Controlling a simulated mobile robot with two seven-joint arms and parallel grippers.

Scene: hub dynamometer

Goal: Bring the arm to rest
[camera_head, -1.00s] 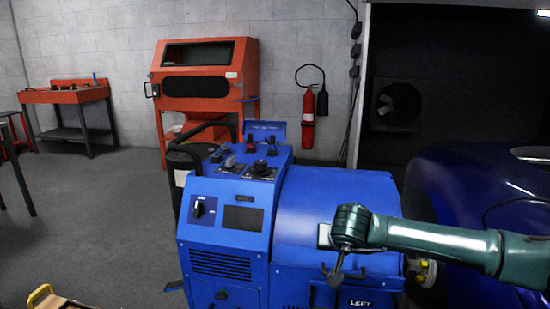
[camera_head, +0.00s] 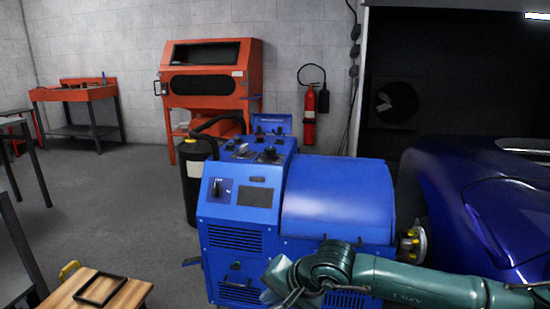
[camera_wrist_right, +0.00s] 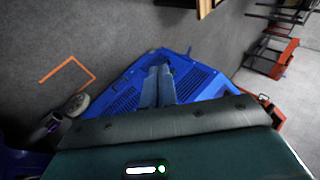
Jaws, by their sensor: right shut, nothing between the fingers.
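My right arm comes in from the right along the bottom of the head view, in front of the blue hub dynamometer (camera_head: 335,200). My right gripper (camera_head: 284,297) is at the bottom edge, partly hidden by its own wrist. In the right wrist view its two fingers (camera_wrist_right: 158,82) lie together, shut and empty, with the blue dynamometer cabinet (camera_wrist_right: 205,82) behind them. The dynamometer's control panel, with a dial (camera_head: 217,188) and a dark screen (camera_head: 255,197), is clear of the arm. My left gripper is not in view.
A wooden-topped table with a black frame (camera_head: 88,301) stands at the lower left. A dark blue car (camera_head: 450,200) is at the right. An orange cabinet (camera_head: 212,85), orange workbench (camera_head: 75,93) and fire extinguisher (camera_head: 309,115) stand at the back.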

